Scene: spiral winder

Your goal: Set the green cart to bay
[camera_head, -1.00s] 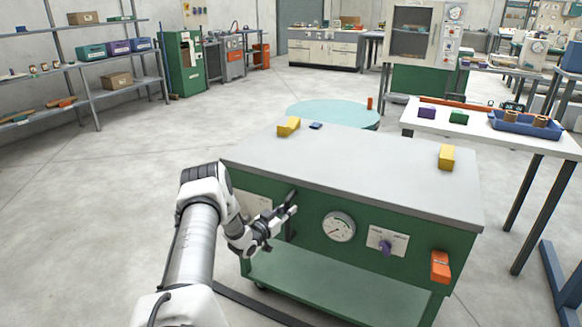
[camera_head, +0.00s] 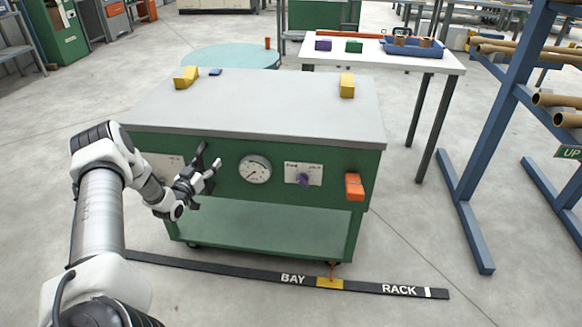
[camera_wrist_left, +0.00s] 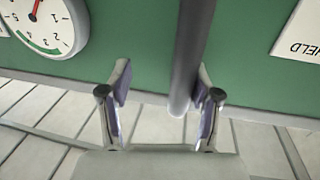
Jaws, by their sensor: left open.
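The green cart (camera_head: 330,200) has a grey top (camera_head: 260,108), a round gauge (camera_head: 254,169), a purple knob (camera_head: 303,179) and an orange box (camera_head: 354,187) on its front. A dark upright handle (camera_head: 199,157) stands at the front's left part. My left gripper (camera_head: 212,178) is at this handle. In the left wrist view, my left gripper (camera_wrist_left: 162,80) is open and the handle bar (camera_wrist_left: 190,50) passes between its fingers, close to the right one. A dark floor strip reads BAY (camera_head: 292,279) and RACK (camera_head: 399,290).
Yellow blocks (camera_head: 186,77) (camera_head: 347,85) and a small blue piece (camera_head: 215,72) lie on the cart top. A white table (camera_head: 440,62) stands behind, and a blue pipe rack (camera_head: 505,130) stands at the right. The floor between cart and rack is open.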

